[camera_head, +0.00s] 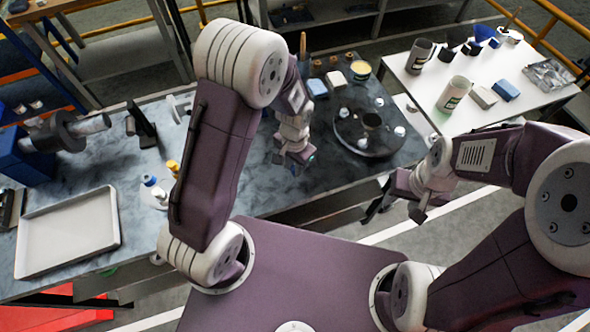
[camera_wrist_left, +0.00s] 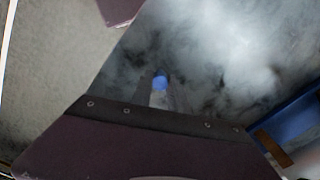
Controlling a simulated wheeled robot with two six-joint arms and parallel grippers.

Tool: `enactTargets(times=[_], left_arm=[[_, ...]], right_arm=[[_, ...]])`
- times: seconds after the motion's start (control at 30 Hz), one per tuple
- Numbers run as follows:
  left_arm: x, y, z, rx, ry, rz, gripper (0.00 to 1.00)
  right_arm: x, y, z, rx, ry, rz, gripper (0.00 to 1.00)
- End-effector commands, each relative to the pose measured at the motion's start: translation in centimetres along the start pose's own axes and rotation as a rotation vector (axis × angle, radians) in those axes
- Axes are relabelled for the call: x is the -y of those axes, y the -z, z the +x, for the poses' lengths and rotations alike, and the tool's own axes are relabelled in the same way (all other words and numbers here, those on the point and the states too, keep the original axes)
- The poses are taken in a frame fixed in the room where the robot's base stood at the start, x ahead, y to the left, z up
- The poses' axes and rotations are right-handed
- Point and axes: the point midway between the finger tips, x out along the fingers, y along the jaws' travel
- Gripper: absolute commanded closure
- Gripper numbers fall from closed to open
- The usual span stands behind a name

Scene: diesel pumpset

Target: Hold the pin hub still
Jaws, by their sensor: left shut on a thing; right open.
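A dark round disc (camera_head: 368,132) with several white knobs on its rim lies on the dark part of the bench; I cannot tell for sure that it is the pin hub. My left gripper (camera_head: 293,168) is left of the disc, apart from it, over the bench. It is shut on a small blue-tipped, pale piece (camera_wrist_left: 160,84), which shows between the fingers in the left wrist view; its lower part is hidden. My right gripper (camera_head: 393,207) is open and empty, in front of the bench edge.
A pale tray (camera_head: 68,232) and a grey shaft with a dark collar (camera_head: 68,130) are on the left of the bench. Small pots and blocks stand behind the disc. A white table (camera_head: 420,83) with cans and blocks is at the right. The bench front is fairly clear.

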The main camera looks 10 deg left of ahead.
Motion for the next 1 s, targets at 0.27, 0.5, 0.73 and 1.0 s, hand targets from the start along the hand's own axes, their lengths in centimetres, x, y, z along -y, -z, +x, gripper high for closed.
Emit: enactTargets(times=[0.27, 0.5, 0.73, 1.0], left_arm=[[0.0, 0.0, 0.0, -0.001, 0.000, 0.000, 1.00], [0.0, 0.0, -1.2, -0.001, 0.000, 0.000, 1.00], [0.0, 0.0, -3.0, 0.000, 0.000, 0.000, 1.00], [0.0, 0.0, -3.5, 0.000, 0.000, 0.000, 1.00]], right_arm=[[0.0, 0.0, 0.0, 0.000, 0.000, 0.000, 0.54], [0.0, 0.1, -1.2, 0.000, 0.000, 0.000, 0.54], [0.1, 0.3, -2.9, 0.000, 0.000, 0.000, 0.54], [0.1, 0.4, -3.5, 0.000, 0.000, 0.000, 0.54]])
